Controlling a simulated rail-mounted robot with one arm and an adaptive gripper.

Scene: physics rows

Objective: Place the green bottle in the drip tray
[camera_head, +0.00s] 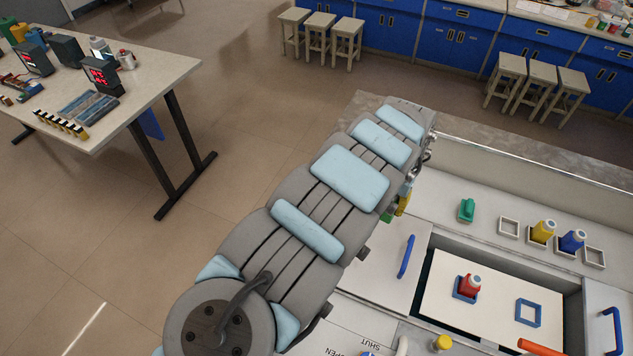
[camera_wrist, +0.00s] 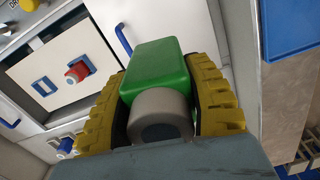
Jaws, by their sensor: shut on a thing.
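My gripper (camera_wrist: 162,72) is shut on a green bottle (camera_wrist: 160,68) with a grey cap; its yellow fingers press both sides. In the head view my gripper (camera_head: 398,206) is mostly hidden behind my arm, with a bit of green beside the yellow finger. Square holders show: a white one (camera_head: 508,228) and another white one (camera_head: 594,258) are empty on the ledge, and a blue one (camera_head: 528,313) is empty in the open drawer. I cannot tell which is the drip tray.
A yellow bottle (camera_head: 542,232) and a blue bottle (camera_head: 571,241) stand in white holders. A red bottle (camera_head: 469,285) stands in a blue holder in the drawer. A small green item (camera_head: 466,210) sits on the ledge. An orange bar (camera_head: 538,348) is at the front.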

